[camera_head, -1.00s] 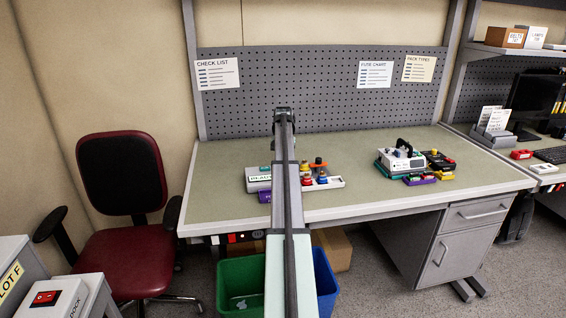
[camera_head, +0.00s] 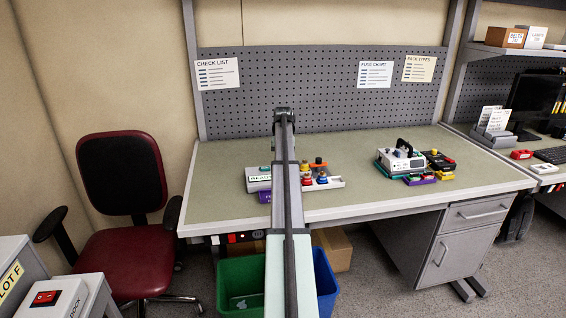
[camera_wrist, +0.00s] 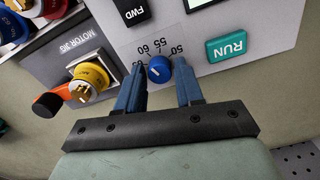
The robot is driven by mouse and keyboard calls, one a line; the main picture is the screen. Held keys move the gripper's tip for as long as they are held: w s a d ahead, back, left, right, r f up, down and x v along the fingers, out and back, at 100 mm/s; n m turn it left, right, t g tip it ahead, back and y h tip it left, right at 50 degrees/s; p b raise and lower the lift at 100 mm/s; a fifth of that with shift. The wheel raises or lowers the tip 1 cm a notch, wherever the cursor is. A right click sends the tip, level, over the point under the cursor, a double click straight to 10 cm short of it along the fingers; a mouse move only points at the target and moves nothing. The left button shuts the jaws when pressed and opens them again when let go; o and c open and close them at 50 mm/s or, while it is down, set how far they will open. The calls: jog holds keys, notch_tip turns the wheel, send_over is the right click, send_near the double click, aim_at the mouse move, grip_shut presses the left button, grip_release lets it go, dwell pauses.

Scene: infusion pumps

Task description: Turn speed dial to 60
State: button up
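The speed dial (camera_wrist: 159,69) is a small round blue knob on a light grey panel in the wrist view. Printed numbers, with 50, 55 and 60 readable, curve around its far side. I cannot clearly tell which number its mark points to. My gripper (camera_wrist: 159,66) has its two blue fingers apart, one on each side of the dial. Gaps show between the fingers and the knob. In the head view my arm covers the dial and the gripper. Part of the pump unit (camera_head: 258,179), with a READY label, shows left of the arm.
In the wrist view, a green RUN button (camera_wrist: 226,46) is right of the dial and a black FWD button (camera_wrist: 132,11) is up left. A yellow MOTOR JIG connector (camera_wrist: 91,77) lies close to the left finger. Another device cluster (camera_head: 401,158) stands farther right on the bench.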

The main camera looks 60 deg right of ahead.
jog(key=shift+o, duration=1.3)
notch_tip(320, 180, up, 14)
jog(key=shift+f, duration=0.1)
